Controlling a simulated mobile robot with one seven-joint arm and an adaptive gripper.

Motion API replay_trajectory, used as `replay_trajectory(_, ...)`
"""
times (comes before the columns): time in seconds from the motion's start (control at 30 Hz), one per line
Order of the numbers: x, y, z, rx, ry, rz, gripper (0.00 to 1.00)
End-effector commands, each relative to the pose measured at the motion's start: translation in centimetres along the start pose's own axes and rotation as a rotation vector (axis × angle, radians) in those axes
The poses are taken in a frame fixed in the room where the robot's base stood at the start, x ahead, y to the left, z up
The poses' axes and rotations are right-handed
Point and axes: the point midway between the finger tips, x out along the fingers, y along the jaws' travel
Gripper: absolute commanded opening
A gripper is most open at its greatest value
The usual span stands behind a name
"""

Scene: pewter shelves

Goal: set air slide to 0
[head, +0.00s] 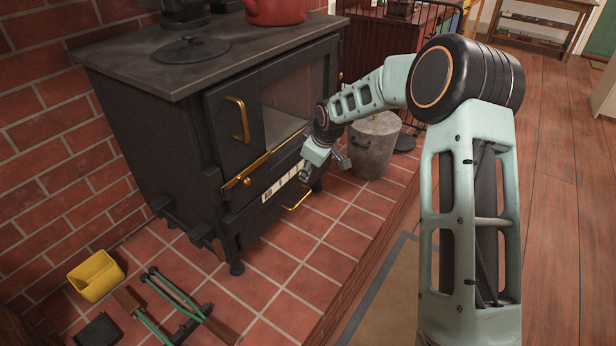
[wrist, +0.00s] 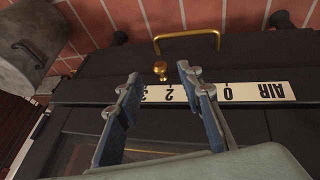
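The air slide's white scale plate (head: 284,184) runs along the front of the black stove, below its door. In the wrist view the plate (wrist: 250,92) is upside down, with AIR and 0 at right and 2 and 3 at left. The small brass slide knob (wrist: 160,70) stands by the 2 and 3 end; my gripper seems to hide it in the head view. My gripper (head: 322,170) is open in front of the stove. In the wrist view its fingertips (wrist: 158,78) are on either side of the knob; contact is not clear.
A brass drawer handle (head: 297,202) sits below the plate. A lidded grey bin (head: 372,147) stands right of the stove. A yellow container (head: 96,276) and hearth tools (head: 178,305) lie on the tiles at left.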

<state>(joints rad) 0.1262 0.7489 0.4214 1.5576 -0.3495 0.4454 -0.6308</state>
Motion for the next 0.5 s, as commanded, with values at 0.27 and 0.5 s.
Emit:
replay_trajectory(0.27, 3.7, -0.1, 0.0, 0.002, 0.001, 0.0, 0.34)
replay_trajectory(0.5, 4.0, 0.0, -0.1, 0.001, 0.001, 0.001, 0.34)
